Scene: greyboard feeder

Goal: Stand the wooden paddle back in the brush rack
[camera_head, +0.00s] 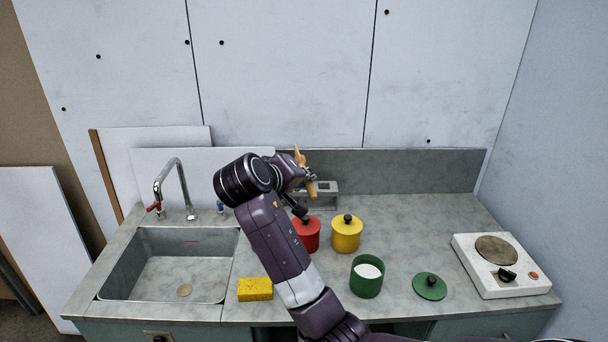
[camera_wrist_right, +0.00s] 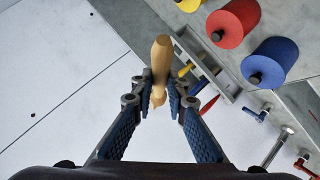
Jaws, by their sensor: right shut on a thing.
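The wooden paddle (camera_wrist_right: 161,62) is tan, and my right gripper (camera_wrist_right: 160,97) is shut on it in the right wrist view. In the head view the paddle (camera_head: 300,157) shows beside the right gripper (camera_head: 303,178), raised in front of the back wall. The grey brush rack (camera_head: 325,188) stands at the back of the counter, partly hidden by the gripper and paddle. In the wrist view the rack (camera_wrist_right: 222,89) lies beyond the paddle, with yellow, red and blue handles at it. The paddle looks apart from the rack. My left gripper is not in view.
Red (camera_head: 306,236) and yellow (camera_head: 347,234) lidded pots stand in front of the rack. A blue pot (camera_wrist_right: 270,62) shows in the wrist view. An open green pot (camera_head: 366,278), sponge (camera_head: 255,289), sink (camera_head: 170,265) and hotplate (camera_head: 500,265) are around. The back right counter is clear.

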